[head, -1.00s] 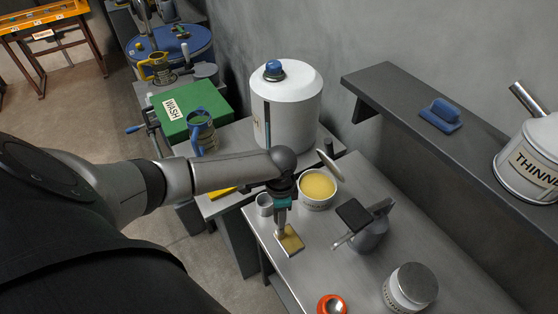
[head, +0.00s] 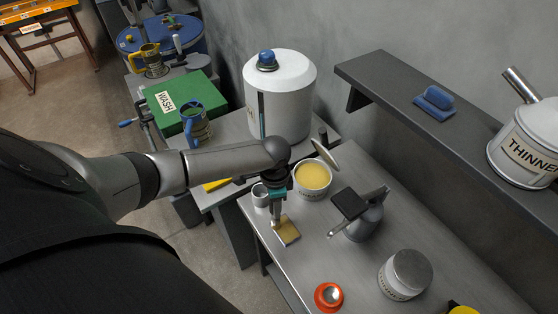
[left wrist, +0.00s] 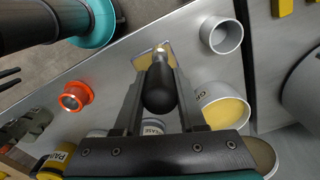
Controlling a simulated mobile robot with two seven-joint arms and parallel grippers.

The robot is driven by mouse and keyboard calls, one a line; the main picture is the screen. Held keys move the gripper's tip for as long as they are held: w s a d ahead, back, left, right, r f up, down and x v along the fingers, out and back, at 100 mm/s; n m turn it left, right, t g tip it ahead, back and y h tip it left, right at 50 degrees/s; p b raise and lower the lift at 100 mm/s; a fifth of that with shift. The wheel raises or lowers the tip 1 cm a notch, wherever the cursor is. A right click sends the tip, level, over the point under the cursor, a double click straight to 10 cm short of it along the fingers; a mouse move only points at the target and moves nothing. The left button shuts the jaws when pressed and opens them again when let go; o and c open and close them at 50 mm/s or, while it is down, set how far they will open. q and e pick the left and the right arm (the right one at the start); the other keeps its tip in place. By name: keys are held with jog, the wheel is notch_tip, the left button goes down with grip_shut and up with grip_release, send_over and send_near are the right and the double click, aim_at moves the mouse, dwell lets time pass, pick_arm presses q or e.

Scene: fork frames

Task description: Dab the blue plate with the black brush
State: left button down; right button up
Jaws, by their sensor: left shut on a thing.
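My left gripper (head: 277,188) is shut on the brush (left wrist: 160,88), whose rounded black handle points at the camera in the left wrist view. The brush head points down at the plate, but I cannot tell whether it touches. The plate (head: 288,234) is small and square and lies flat on the grey bench; it also shows in the left wrist view (left wrist: 143,60), partly behind the brush. Its visible face looks tan-yellow with a pale edge; no blue shows clearly.
A grey tool with a black top (head: 361,215), a lidded tin (head: 405,275) and an orange-red pot (head: 328,297) stand to the right and front. A big white container (head: 282,95) stands behind.

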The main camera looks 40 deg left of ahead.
dwell(0.5)
pick_arm(q)
jog(key=shift+w+d+f+b, duration=0.1)
jog(key=shift+w+d+b, duration=0.25)
jog(key=shift+w, duration=0.3)
jog(key=shift+s, duration=0.1)
jog(key=shift+s+a+p, duration=0.35)
jog(key=shift+s, duration=0.4)
jog(key=shift+w, duration=0.2)
jog(key=shift+w+d+r, duration=0.15)
jog(key=shift+w, duration=0.25)
jog(key=shift+w+d+r, duration=0.1)
jog(key=shift+w+d, duration=0.05)
jog(key=shift+w, duration=0.25)
jog(key=shift+r, duration=0.2)
